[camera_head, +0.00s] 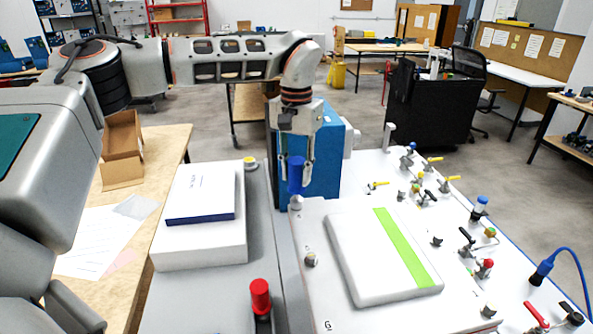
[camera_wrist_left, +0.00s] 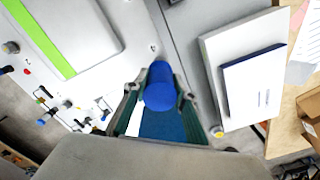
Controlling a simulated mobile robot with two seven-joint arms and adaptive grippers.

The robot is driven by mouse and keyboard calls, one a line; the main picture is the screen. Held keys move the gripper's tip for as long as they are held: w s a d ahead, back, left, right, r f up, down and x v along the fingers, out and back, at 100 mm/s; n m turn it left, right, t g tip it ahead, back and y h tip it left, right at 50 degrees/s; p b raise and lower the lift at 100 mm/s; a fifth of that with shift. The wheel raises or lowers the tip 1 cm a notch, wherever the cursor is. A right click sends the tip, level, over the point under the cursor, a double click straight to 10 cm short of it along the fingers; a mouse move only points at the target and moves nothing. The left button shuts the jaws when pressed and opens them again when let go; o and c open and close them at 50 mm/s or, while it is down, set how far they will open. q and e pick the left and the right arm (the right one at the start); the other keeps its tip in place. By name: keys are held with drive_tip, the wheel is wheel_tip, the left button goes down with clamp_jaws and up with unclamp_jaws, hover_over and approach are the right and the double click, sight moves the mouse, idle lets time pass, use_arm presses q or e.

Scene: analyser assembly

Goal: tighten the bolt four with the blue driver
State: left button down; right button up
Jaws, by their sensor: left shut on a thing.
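My left gripper (camera_head: 296,165) is shut on the blue driver (camera_head: 295,178), which it holds upright at the far left corner of the white analyser panel (camera_head: 310,225). A round bolt head (camera_head: 297,202) shows just below the driver; I cannot tell whether they touch. In the left wrist view, the blue driver (camera_wrist_left: 160,88) sits between the two fingers, and its lower end is hidden. Another bolt (camera_head: 311,260) stands nearer on the panel's left side, and one more (camera_head: 489,311) near its right side. No readable number marks bolt four. My right gripper is not in view.
A red driver (camera_head: 260,296) stands on the grey surface at the front. White and blue boxes (camera_head: 200,205) lie left of the panel. A blue box (camera_head: 331,150) stands behind the gripper. Valves with yellow handles (camera_head: 450,179) and a blue cable (camera_head: 575,262) crowd the right.

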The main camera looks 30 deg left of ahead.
use_arm(q)
drive_tip(key=c, duration=1.8)
unclamp_jaws()
drive_tip(key=shift+o, duration=0.2)
drive_tip(key=n, duration=1.7)
drive_tip(key=shift+w, duration=0.1)
drive_tip(key=n, duration=0.7)
drive_tip(key=shift+b, duration=0.3)
